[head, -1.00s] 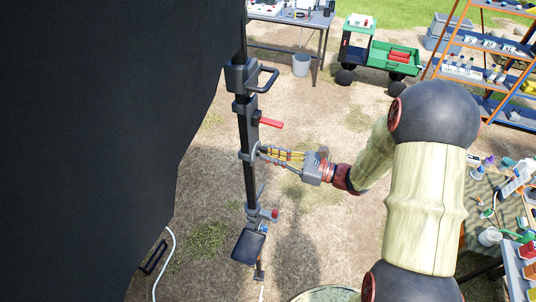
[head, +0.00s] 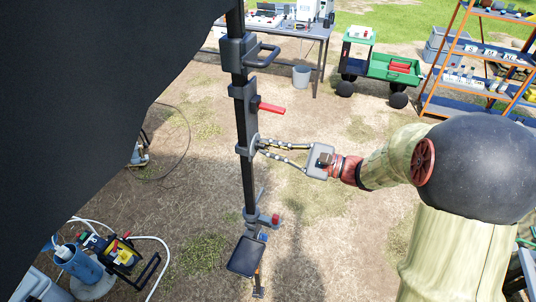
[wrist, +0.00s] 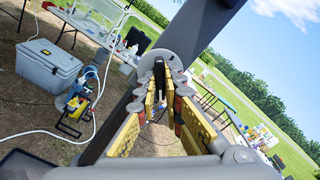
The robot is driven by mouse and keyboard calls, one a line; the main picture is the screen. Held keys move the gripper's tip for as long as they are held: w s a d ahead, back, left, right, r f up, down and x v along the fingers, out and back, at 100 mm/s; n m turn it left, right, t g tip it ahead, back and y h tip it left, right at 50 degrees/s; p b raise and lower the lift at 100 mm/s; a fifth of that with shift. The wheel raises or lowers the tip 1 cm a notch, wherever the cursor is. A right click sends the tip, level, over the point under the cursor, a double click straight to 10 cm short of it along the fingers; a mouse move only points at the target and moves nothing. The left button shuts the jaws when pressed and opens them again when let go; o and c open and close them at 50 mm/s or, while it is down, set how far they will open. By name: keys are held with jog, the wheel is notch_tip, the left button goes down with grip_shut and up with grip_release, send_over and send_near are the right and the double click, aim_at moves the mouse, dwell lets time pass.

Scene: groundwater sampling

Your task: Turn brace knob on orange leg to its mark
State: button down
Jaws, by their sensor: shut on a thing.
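A dark upright leg (head: 248,190) stands left of centre in the head view, and crosses the wrist view (wrist: 125,100) on a slant. Most of it looks black, with a little orange near its foot. The brace knob (head: 253,146) sits partway down it, with a round grey plate (wrist: 172,48) behind it in the wrist view. My gripper (head: 262,147) reaches in from the right, its fingers shut on the knob. The fingertips hide most of the knob, and I cannot make out its mark.
A red lever (head: 271,108) and a black handle (head: 264,54) stick out above the knob. A dark canopy (head: 70,80) fills the upper left. A blue bucket with a pump (head: 78,262) and a white hose stand lower left. A green cart (head: 385,68) and an orange shelf (head: 475,55) stand behind.

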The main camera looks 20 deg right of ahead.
jog(key=shift+f+n+b, duration=0.2)
jog(key=shift+n+b, duration=2.8)
jog(key=shift+b, duration=2.4)
jog(key=n+b, duration=0.3)
jog(key=b, duration=0.5)
jog(key=shift+n, duration=0.3)
jog(key=shift+n+b, duration=0.4)
jog(key=shift+b, duration=0.25)
jog(key=shift+r, duration=0.25)
jog(key=shift+f+b, duration=0.15)
jog(key=shift+b, duration=0.4)
